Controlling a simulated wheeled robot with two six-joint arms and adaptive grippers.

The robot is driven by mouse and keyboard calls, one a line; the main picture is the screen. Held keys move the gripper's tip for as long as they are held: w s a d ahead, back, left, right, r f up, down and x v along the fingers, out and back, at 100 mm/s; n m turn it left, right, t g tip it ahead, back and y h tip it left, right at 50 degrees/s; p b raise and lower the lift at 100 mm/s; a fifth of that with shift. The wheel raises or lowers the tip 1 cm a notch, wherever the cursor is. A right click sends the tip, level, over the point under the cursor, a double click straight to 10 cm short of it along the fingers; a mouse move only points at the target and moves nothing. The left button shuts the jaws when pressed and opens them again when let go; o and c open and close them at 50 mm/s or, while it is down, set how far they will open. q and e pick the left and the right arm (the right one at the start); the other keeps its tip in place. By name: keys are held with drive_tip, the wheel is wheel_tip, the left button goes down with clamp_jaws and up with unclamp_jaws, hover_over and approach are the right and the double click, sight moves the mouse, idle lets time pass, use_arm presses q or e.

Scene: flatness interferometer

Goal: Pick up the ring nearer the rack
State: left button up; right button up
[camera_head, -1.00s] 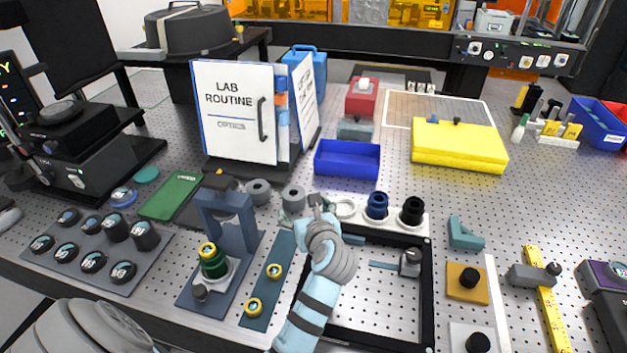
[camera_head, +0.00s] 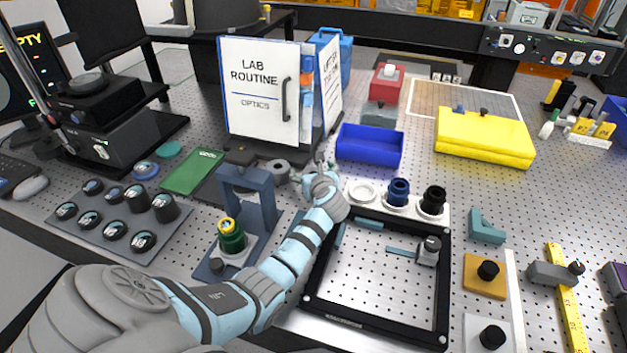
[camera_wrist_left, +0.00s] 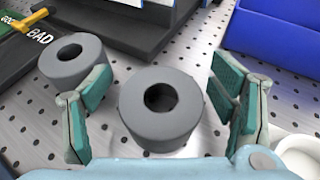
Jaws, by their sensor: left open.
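Two thick grey rings stand on the perforated bench. In the left wrist view one ring (camera_wrist_left: 131,108) lies between my left gripper's fingers. The other ring (camera_wrist_left: 55,70) is to its upper left, outside the left finger, and shows in the head view (camera_head: 279,171). My left gripper (camera_wrist_left: 162,80) is open, with gaps between its green pads and the nearer ring. In the head view this gripper (camera_head: 319,168) is low behind the black frame and largely hides that ring. A white holder (camera_head: 375,206) to its right carries a white ring, a blue and a black part. My right gripper is out of view.
The lab binder (camera_head: 262,95) on its dark stand is close behind the rings. A blue bin (camera_head: 370,152) stands at the back right. The blue arch fixture (camera_head: 248,195) is left of my left forearm, and the black frame (camera_head: 375,328) lies right.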

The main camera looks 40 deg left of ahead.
use_arm(q)
drive_tip(key=c, duration=1)
drive_tip(key=shift+r, duration=0.1)
